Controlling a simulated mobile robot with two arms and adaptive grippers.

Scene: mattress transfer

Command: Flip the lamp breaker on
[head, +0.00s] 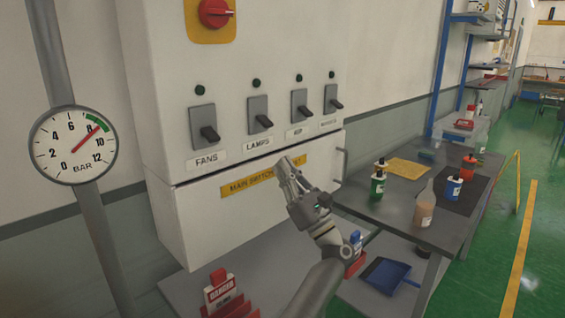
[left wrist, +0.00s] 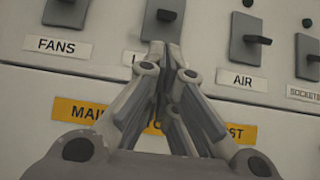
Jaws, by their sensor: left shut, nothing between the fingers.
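The lamps breaker (head: 257,112) is the second switch from the left on the white cabinet, above the label LAMPS. The breaker also shows at the top of the left wrist view (left wrist: 163,22). My left gripper (head: 287,164) is shut and empty, in front of the cabinet below and slightly right of the lamps lever. In the left wrist view its fingertips (left wrist: 165,46) cover most of the LAMPS label. My right gripper is not in view.
The fans breaker (head: 203,125) is left of the lamps breaker; the air breaker (head: 299,103) and sockets breaker (head: 331,99) are right. A red rotary switch (head: 214,12) sits above. A bench (head: 390,210) with bottles stands right, a pressure gauge (head: 73,146) left.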

